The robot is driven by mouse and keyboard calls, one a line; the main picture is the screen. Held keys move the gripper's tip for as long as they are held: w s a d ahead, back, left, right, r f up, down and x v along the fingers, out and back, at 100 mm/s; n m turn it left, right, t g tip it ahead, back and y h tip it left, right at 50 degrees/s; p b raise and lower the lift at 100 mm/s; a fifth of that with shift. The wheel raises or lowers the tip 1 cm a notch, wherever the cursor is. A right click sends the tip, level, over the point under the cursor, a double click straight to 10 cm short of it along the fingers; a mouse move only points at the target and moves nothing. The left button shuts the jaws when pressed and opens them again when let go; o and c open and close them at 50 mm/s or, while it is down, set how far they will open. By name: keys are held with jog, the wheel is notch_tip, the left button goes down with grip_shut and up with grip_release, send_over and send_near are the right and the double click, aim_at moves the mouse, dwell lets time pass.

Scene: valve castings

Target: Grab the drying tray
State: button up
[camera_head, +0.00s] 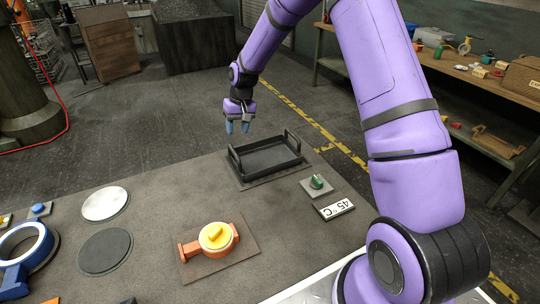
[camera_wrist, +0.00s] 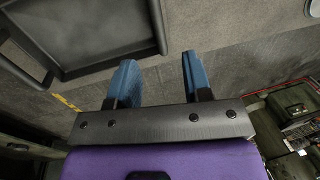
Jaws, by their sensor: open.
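The drying tray (camera_head: 265,158) is a dark, shallow rectangular tray with a raised bar handle at each short end. It sits on a dark mat near the far edge of the table in the head view. In the wrist view part of the tray (camera_wrist: 95,30) shows at upper left, with handle bars at its sides. My gripper (camera_head: 238,128) is open and empty, above and beyond the tray's left end, apart from it. Its two blue fingertips (camera_wrist: 160,68) show in the wrist view, to the right of the tray. Nothing is between them.
An orange valve casting with a yellow top (camera_head: 216,237) lies on a mat in front of the tray. A green knob (camera_head: 317,182) and a "45 C" sign (camera_head: 336,208) stand to its right. A blue ring casting (camera_head: 25,246) and two discs (camera_head: 105,203) are at left.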

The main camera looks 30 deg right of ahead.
aim_at(234, 151)
jog(key=f, duration=0.6)
jog(key=shift+w+a, duration=0.15)
jog(key=shift+a, duration=0.25)
jog(key=shift+w+a+f, duration=0.1)
jog(key=shift+a+f, duration=0.05)
jog(key=shift+f, duration=0.7)
jog(key=shift+w+a+f, duration=0.1)
jog(key=shift+a+f, duration=0.1)
jog(key=shift+f, duration=0.65)
jog(key=shift+w+a+f, duration=0.1)
jog(key=shift+a+f, duration=0.05)
jog(key=shift+f, duration=0.7)
grip_shut()
